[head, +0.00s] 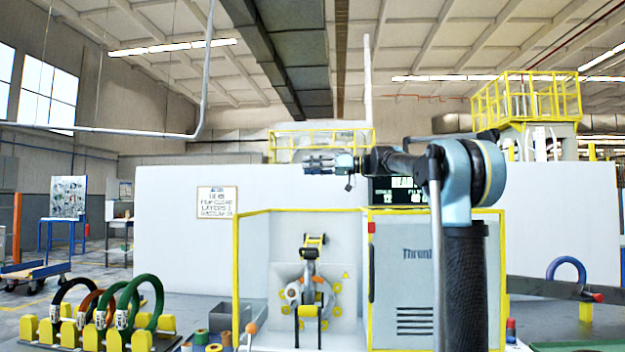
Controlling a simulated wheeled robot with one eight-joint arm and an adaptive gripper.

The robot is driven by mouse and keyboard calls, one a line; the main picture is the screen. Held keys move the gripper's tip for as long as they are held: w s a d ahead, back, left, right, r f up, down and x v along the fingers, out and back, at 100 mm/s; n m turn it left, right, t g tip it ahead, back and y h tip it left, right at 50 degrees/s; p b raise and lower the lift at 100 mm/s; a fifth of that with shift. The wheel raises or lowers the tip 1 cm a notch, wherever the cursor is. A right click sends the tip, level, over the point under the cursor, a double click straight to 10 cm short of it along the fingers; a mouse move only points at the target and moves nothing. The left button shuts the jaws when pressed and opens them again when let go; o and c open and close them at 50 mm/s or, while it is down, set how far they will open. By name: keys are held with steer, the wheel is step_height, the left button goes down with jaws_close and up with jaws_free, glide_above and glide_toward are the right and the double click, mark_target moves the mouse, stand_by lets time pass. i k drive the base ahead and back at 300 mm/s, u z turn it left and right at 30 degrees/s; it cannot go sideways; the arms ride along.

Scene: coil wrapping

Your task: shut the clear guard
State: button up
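The wrapping machine has a bay edged in yellow (236,270), left of a grey cabinet. I cannot clearly make out the clear guard's panel or tell its position. An orange-tipped handle (251,328) shows by the bay's lower left corner; I cannot tell what it belongs to. Inside the bay is a ring-shaped wrapping head (296,291) with yellow rollers and a dark arm above it. My gripper (308,163) is raised above the bay, pointing left, apart from the machine and holding nothing visible. Its finger opening is too small to judge.
The cabinet (412,290) has a red-topped dark handle (371,262) on its left edge. Black, brown and green coils stand in a yellow rack (45,332) at lower left. A blue coil (566,268) stands at right. Air above the rack is clear.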

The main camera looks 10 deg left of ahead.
mark_target(371, 225)
steer(key=k, duration=1)
